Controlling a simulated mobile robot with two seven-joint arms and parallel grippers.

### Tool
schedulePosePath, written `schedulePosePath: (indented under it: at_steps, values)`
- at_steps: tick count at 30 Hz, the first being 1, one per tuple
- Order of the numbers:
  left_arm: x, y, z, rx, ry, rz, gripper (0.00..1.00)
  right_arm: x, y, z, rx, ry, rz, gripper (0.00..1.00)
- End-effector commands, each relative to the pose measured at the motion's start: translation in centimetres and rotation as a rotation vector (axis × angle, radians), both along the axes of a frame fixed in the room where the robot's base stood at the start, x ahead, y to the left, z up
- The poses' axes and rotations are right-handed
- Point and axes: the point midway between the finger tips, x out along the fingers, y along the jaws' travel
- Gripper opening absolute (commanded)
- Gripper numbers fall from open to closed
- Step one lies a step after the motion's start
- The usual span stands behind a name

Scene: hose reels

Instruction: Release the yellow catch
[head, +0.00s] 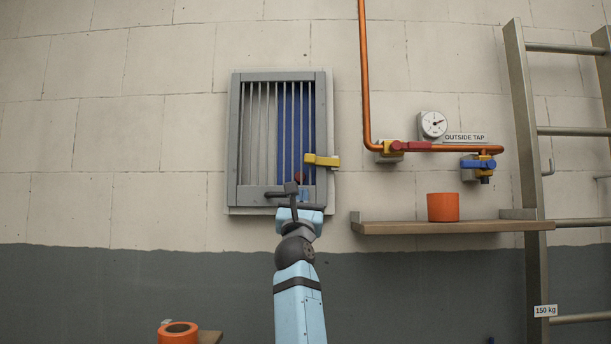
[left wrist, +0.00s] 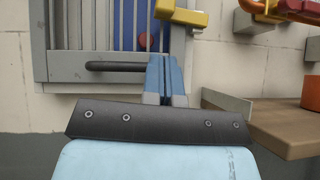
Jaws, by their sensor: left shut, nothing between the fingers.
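The yellow catch (head: 322,160) sits across the right edge of a grey barred door (head: 318,110), reaching sideways over the frame. It also shows at the top of the left wrist view (left wrist: 180,14). My left gripper (head: 308,192) is below the catch, in front of the door's lower right corner. In the left wrist view its blue fingers (left wrist: 166,72) are together and empty, apart from the catch. A dark bar handle (left wrist: 113,66) on the door's lower rail lies just left of the fingers. My right gripper is not in view.
Behind the bars are a blue panel (head: 284,125) and a red round thing (head: 299,177). To the right are a wooden shelf (head: 400,228) with an orange roll (head: 443,207), a copper pipe (head: 365,70) with valves, and a ladder (head: 524,120). Another orange roll (head: 178,335) is low left.

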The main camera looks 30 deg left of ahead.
Motion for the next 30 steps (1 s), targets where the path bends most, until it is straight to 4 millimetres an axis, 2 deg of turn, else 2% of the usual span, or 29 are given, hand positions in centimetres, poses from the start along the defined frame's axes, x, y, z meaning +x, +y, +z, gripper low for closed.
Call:
schedulePosePath:
  at_steps: [5, 12, 18, 30]
  values:
    - [1.1, 0.6, 1.7, 0.001, 0.001, 0.001, 0.00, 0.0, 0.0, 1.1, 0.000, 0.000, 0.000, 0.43]
    - [4.0, 2.0, 5.0, 0.002, 0.001, 0.001, 0.00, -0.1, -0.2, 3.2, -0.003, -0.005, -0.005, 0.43]
    - [5.7, 2.8, 6.7, 0.001, 0.001, 0.001, 0.00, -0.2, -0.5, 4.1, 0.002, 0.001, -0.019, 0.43]
    - [6.3, 3.1, 7.0, 0.001, 0.000, 0.001, 0.00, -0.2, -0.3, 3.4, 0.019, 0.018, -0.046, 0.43]
